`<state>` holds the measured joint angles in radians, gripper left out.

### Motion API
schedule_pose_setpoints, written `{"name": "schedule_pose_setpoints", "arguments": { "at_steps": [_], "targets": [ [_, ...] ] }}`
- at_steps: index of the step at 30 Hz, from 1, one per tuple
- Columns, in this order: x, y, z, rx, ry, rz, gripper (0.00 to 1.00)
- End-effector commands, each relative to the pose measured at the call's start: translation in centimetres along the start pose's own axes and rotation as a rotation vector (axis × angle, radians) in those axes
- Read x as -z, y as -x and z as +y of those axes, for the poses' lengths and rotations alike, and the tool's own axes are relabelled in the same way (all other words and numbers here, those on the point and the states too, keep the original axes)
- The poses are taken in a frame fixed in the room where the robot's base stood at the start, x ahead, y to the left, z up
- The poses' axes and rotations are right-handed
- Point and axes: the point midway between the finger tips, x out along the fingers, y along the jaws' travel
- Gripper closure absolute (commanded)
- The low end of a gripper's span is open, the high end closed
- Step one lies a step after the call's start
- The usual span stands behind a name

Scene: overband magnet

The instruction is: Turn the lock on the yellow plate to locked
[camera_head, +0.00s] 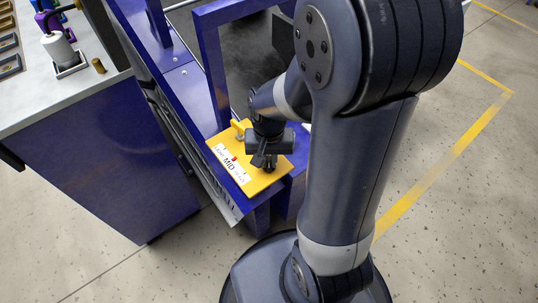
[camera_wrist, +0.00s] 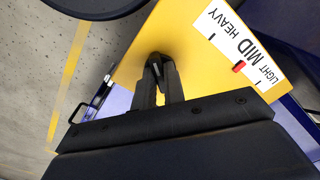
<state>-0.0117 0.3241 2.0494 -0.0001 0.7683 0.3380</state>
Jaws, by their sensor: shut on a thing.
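The yellow plate (camera_head: 262,184) lies on the blue machine frame, and it fills much of the wrist view (camera_wrist: 180,28). A white label (camera_head: 228,160) on it reads LIGHT, MID and HEAVY in the wrist view (camera_wrist: 235,45), with a red pointer (camera_wrist: 239,66) at MID. My gripper (camera_head: 264,163) points down at the plate. In the wrist view its fingertips (camera_wrist: 159,66) are shut on a small dark piece (camera_wrist: 157,70), which appears to be the lock. The fingers hide most of it, and I cannot tell its turn position.
A yellow fitting (camera_head: 240,127) stands at the plate's far edge. A blue upright frame (camera_head: 214,70) rises behind. Open floor lies to the right.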

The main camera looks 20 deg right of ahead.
Motion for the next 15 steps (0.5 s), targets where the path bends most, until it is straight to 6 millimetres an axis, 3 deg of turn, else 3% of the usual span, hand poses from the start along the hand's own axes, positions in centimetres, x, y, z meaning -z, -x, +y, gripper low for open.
{"name": "schedule_pose_setpoints", "arguments": {
  "at_steps": [15],
  "targets": [
    [-0.01,0.09,0.01,0.000,0.446,0.000,1.00]
  ]
}}
